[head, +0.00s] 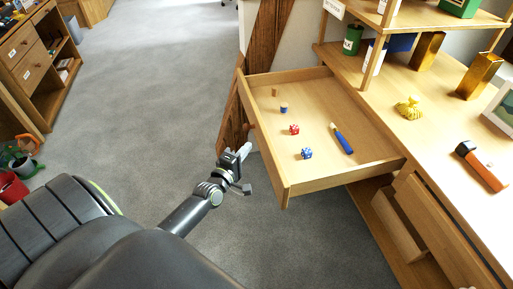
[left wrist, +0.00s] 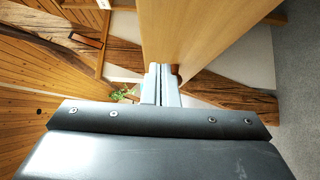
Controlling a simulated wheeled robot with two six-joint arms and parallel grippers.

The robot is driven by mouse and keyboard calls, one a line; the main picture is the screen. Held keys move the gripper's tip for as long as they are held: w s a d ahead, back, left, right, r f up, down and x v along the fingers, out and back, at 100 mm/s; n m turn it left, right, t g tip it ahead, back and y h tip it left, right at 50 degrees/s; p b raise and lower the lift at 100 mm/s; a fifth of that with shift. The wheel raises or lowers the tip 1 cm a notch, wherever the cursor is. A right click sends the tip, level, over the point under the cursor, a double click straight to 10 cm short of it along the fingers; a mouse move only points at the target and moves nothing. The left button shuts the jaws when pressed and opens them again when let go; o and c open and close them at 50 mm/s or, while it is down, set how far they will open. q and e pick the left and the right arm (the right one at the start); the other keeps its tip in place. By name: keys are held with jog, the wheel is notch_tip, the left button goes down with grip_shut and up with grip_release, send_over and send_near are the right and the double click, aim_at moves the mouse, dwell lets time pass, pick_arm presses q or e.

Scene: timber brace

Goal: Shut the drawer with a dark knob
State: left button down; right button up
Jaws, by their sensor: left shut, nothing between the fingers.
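The pulled-out wooden drawer (head: 335,184) stands open from the desk on the right in the head view. Its front panel (head: 264,140) faces left, and a small brown knob (head: 251,126) shows partly at its outer side. My left gripper (head: 246,150) is shut and empty, with its fingertips close to the outside of that panel, just below the knob in the picture. In the left wrist view the shut fingers (left wrist: 160,82) point at the wooden panel (left wrist: 200,35). I cannot tell whether they touch it. My right gripper is not in view.
In the drawer lie a red die (head: 294,130), a blue die (head: 306,154), a blue-handled tool (head: 342,139) and small pieces. The desk top (head: 440,135) holds several items. Lower wooden drawer parts (head: 398,225) show beneath. Grey carpet (head: 150,100) is clear on the left.

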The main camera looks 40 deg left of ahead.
pick_arm(q)
jog(key=shift+w+d, duration=1.3)
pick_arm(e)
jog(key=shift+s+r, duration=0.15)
